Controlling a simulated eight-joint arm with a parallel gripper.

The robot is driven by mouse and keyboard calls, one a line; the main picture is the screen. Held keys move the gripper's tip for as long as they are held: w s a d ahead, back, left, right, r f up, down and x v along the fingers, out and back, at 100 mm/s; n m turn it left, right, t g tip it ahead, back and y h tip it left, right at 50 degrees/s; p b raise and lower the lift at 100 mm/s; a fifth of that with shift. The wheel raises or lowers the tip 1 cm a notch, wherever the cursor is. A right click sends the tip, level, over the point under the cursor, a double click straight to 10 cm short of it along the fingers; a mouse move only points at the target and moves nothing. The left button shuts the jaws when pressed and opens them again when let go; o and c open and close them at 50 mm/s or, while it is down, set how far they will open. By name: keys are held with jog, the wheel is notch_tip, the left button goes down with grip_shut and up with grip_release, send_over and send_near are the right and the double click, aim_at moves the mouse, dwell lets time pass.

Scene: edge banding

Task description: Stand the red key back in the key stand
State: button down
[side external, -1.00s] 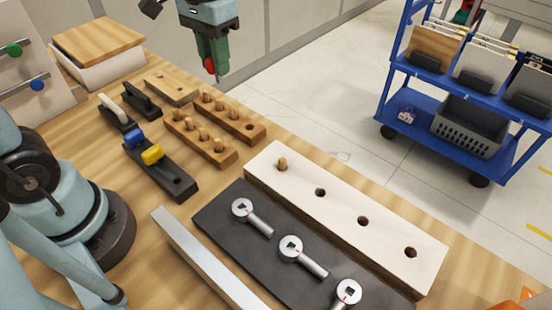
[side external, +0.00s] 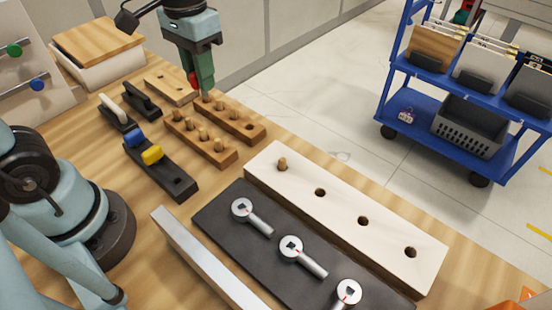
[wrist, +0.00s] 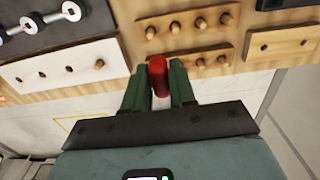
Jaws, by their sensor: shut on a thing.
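My gripper (side external: 203,84) is shut on the red key (side external: 193,80), above the far end of the rear wooden peg block. In the wrist view the red key (wrist: 157,74) sits between the two green fingers of my gripper (wrist: 157,82). In the side view the fingers hide most of it. The key stand (side external: 162,170) is a long black block left of the peg blocks. It carries a blue key (side external: 134,137) and a yellow key (side external: 153,155). Its near end has an empty slot (side external: 180,182). The stand is not clearly seen in the wrist view.
Two wooden peg blocks (side external: 228,158) with upright pegs lie between my gripper and the stand. Black clamp-like tools (side external: 142,98) stand behind the stand. A pale block with holes (side external: 340,205) and a dark mat with metal tools (side external: 270,250) fill the near right.

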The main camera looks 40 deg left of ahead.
jog(key=shift+s+d+f, duration=0.35)
jog(key=shift+s+f, duration=1.55)
jog(key=shift+s, duration=0.05)
jog(key=shift+s+d+f, duration=0.3)
jog(key=shift+s+f, duration=1.6)
jog(key=shift+s+d+f, duration=0.35)
jog(key=shift+s+f, duration=1.55)
jog(key=shift+s, duration=0.05)
jog(key=shift+f, duration=1.3)
jog(key=c, duration=0.8)
grip_release()
jog(key=shift+c, duration=0.2)
jog(key=shift+r, duration=2.5)
